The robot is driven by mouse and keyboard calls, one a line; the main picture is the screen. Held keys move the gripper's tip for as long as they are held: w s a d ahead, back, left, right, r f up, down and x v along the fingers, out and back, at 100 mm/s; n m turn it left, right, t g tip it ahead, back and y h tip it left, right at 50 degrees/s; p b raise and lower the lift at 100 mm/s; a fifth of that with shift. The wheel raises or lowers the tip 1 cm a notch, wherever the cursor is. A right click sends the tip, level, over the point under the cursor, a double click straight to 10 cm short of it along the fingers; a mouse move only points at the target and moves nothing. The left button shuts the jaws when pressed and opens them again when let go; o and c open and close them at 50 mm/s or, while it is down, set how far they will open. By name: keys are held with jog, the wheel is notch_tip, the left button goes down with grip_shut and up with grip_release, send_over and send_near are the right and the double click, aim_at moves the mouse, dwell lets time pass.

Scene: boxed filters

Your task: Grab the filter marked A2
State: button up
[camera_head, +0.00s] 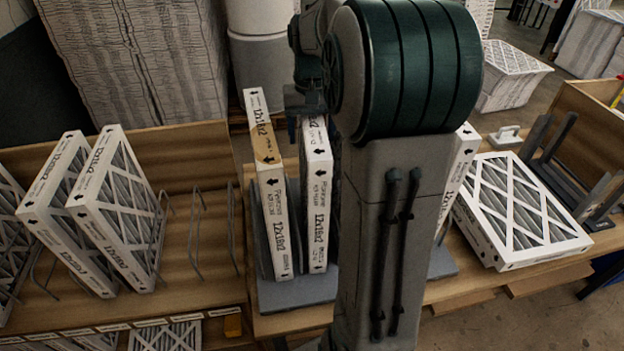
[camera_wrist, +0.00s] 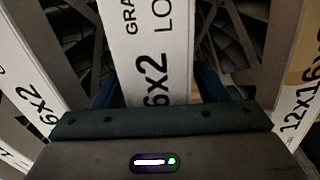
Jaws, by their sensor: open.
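No A2 mark is readable on any filter in either view. My gripper (camera_head: 305,105) is over the back top of a white boxed filter (camera_head: 317,200) marked 12x16x2, partly hidden by my arm. In the wrist view, the edge of this filter (camera_wrist: 150,50) lies between the two blue fingers of my gripper (camera_wrist: 157,92), which are open on either side of it. I cannot tell whether they touch it. A filter with a brown patch (camera_head: 268,185) stands just left, and shows at the right in the wrist view (camera_wrist: 300,100). Another filter (camera_head: 460,165) stands behind my arm.
Two tilted filters (camera_head: 68,215) (camera_head: 122,210) stand in the left wooden bin, beside empty wire dividers (camera_head: 195,235). Small labels along its front edge are unreadable. Filters lie flat (camera_head: 520,205) on the right bench, next to a dark slotted rack (camera_head: 560,160). Neighbouring filters flank my gripper closely.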

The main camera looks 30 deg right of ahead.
jog(key=c, duration=1.4)
grip_shut()
jog(key=shift+r, duration=0.1)
